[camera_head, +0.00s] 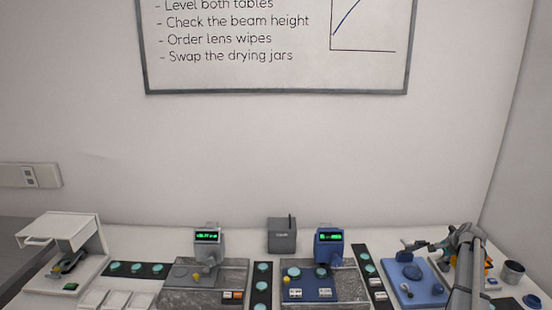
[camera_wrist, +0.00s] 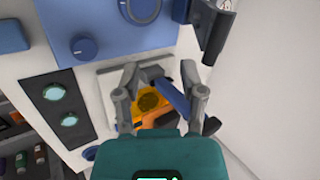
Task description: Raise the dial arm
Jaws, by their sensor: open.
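My gripper (camera_wrist: 160,72) is open in the wrist view, its two fingers spread with a gap between them. Between and below the fingers are an orange piece with a dark round spot (camera_wrist: 150,100) and a slanted blue bar (camera_wrist: 174,97); I cannot tell whether a finger touches the bar. In the head view my gripper (camera_head: 447,243) is at the right end of the bench, beside the blue plate station (camera_head: 428,297). A dark upright part with a small pale dial face (camera_wrist: 212,35) shows at the upper right of the wrist view. I cannot tell for sure which part is the dial arm.
Blue (camera_head: 330,236) and grey (camera_head: 208,238) instruments with green displays stand along the bench. Dark strips with teal discs (camera_head: 262,296) lie between stations. A white hooded unit (camera_head: 62,228) is at the left. A dark cup (camera_head: 513,271) stands at the right, near the wall.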

